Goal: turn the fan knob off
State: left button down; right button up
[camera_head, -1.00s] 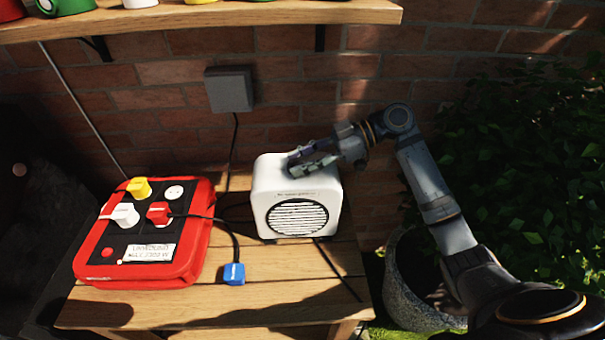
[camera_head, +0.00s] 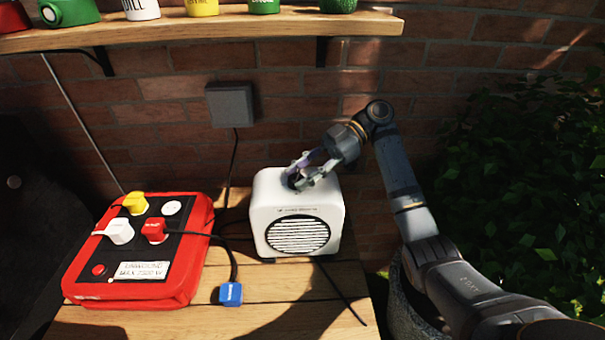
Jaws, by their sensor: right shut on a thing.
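The white fan (camera_head: 266,206), a small box with a round slatted grille, stands on the wooden table (camera_head: 270,290) with its front toward me. My right gripper (camera_head: 296,179) is at the fan's top, its fingers angled down and closed around a small dark knob. The fingers hide most of the knob, so its setting cannot be read. My left gripper is not in view.
A red power box (camera_head: 188,262) with yellow, white and red plugs lies left of the fan. A blue plug (camera_head: 231,294) lies on the table in front. A shelf (camera_head: 220,32) with several cans hangs above. A stone planter (camera_head: 402,312) stands at the right.

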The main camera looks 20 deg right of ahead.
jog(key=shift+f, duration=0.15)
jog(key=o, duration=1.1)
jog(key=shift+o, duration=0.2)
